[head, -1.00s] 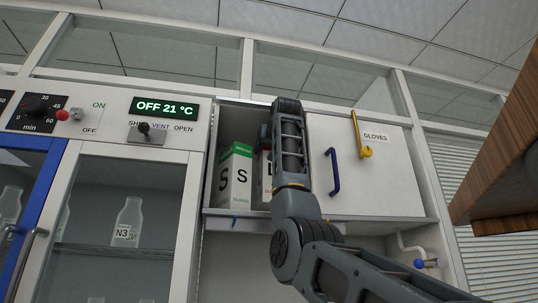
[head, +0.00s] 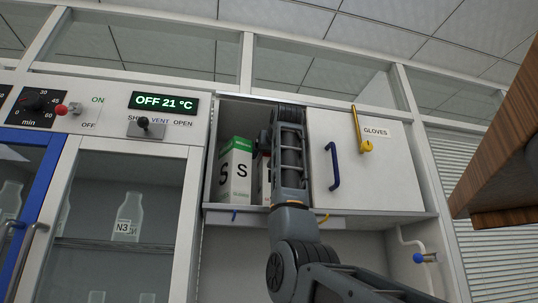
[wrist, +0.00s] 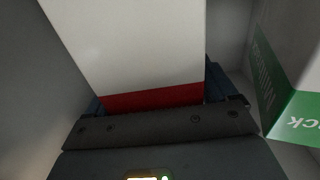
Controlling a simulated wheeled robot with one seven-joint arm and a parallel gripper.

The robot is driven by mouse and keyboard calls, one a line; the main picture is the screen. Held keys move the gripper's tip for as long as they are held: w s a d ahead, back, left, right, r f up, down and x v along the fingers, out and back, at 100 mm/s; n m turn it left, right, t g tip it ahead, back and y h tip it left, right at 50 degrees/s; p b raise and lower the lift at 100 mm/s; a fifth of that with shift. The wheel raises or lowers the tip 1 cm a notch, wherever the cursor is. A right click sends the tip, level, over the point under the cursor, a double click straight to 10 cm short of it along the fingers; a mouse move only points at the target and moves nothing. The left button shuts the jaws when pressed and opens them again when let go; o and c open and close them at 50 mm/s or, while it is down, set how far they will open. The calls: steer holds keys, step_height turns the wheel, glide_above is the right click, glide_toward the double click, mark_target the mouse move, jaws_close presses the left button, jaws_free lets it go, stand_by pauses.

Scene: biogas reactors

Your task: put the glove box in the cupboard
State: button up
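A white glove box with a red band (wrist: 150,50) stands between the two fingers of my gripper (wrist: 154,96) in the wrist view. The fingers lie close against both its sides. In the head view the box (head: 265,182) is inside the open part of the cupboard (head: 375,212), mostly hidden behind my arm. My gripper is largely hidden there too. A white and green box marked S (head: 235,175) stands to its left on the cupboard floor; its green part also shows at the right of the wrist view (wrist: 298,120).
A white door labelled GLOVES, with a blue handle (head: 333,167) and a yellow latch (head: 362,130), covers the cupboard's right part. A glass-fronted cabinet (head: 120,200) with bottles stands left. A wooden board (head: 500,150) juts in at right.

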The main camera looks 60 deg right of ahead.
steer(key=shift+o, duration=0.4)
steer(key=shift+r, duration=0.1)
steer(key=b+v, duration=0.4)
steer(key=v, duration=0.8)
steer(key=shift+c, duration=0.2)
stand_by(0.7)
